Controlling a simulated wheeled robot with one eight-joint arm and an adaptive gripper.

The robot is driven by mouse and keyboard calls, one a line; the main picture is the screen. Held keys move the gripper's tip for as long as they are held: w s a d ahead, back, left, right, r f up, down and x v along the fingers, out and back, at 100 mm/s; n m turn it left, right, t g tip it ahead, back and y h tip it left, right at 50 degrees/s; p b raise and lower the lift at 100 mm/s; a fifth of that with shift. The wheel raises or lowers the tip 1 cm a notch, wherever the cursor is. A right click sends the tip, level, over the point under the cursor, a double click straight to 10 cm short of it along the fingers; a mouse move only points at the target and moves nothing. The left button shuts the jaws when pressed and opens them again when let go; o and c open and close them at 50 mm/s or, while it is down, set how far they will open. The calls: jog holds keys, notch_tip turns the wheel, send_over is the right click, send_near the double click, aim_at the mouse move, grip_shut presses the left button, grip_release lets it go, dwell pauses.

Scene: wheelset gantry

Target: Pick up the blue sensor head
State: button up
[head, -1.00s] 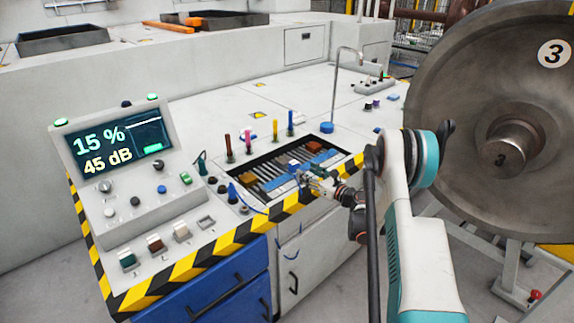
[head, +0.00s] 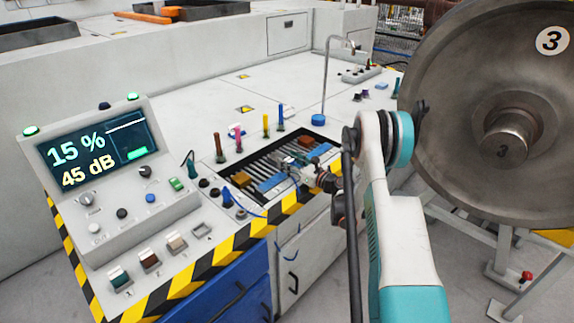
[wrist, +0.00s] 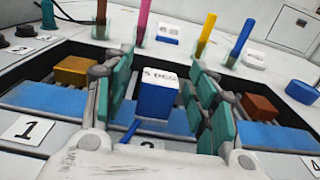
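The blue sensor head appears to be a blue block (wrist: 156,103) with a white top marked "5 DEG", standing upright in the recessed tray (wrist: 290,138) in the wrist view. My gripper (wrist: 165,95) is open, with teal finger pads on the left and right of the block. Narrow gaps seem to show between pads and block, and I see no grip on it. In the head view my gripper (head: 291,168) is low over the tray and largely hides the block. The block's lower end is partly hidden by the gripper body in the wrist view.
A yellow-orange block (wrist: 72,70) and a brown-orange block (wrist: 258,107) stand in the tray on either side. Several coloured upright pens (head: 266,126) line its back edge. A control panel (head: 105,160) stands left, and a large wheel (head: 460,80) right.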

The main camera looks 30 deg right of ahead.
grip_shut()
jog(key=shift+r, duration=0.1)
